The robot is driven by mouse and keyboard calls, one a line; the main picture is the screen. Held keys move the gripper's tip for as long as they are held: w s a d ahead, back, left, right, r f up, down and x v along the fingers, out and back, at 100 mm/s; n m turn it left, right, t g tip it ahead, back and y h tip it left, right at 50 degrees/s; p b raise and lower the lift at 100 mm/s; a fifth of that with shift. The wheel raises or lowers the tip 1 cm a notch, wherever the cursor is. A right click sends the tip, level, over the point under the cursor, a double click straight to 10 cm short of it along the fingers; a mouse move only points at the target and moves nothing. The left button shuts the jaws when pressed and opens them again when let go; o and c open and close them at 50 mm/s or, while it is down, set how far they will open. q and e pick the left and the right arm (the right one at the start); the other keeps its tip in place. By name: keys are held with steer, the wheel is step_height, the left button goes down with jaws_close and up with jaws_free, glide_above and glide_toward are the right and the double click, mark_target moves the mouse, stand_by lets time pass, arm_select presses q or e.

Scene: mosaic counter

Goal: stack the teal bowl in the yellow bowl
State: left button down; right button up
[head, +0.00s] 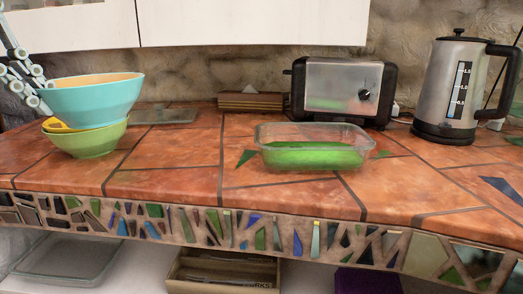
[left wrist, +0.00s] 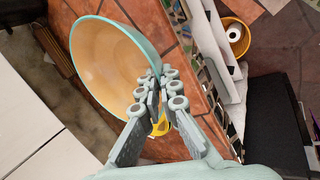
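The teal bowl (head: 95,101), tan inside, is upright or slightly tilted at the left of the head view, directly above the yellow bowl (head: 54,125). Only a bit of yellow shows, at the rim of a green bowl (head: 90,142) in which it seems to sit. Whether teal and yellow touch is hidden. My left gripper (head: 42,92) is shut on the teal bowl's rim at its left side. In the left wrist view the fingers pinch the rim of the teal bowl (left wrist: 105,62), and a yellow patch (left wrist: 160,127) shows between them. My right gripper is not in view.
A clear container with green contents (head: 312,155) stands mid-counter. Behind are a toaster (head: 340,88), a wooden box (head: 251,102) and a kettle (head: 455,90). White cabinets (head: 240,20) hang above. The tiled counter right of the bowls is free.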

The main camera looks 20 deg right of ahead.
arm_select(q)
steer(key=shift+w+d, duration=0.3)
steer(key=shift+w, duration=0.05)
steer(key=d+f, duration=0.2)
steer(key=d, duration=0.1)
steer(key=w+d+f, duration=0.1)
steer(key=d+f, duration=0.1)
steer(key=d, duration=0.2)
steer(key=d+f, duration=0.3)
steer(key=d, duration=0.1)
steer(key=shift+w+d, duration=0.2)
steer(key=shift+d, duration=0.05)
steer(key=shift+f, duration=1.95)
steer(key=shift+f, duration=0.1)
steer(key=c, duration=1.7)
jaws_free()
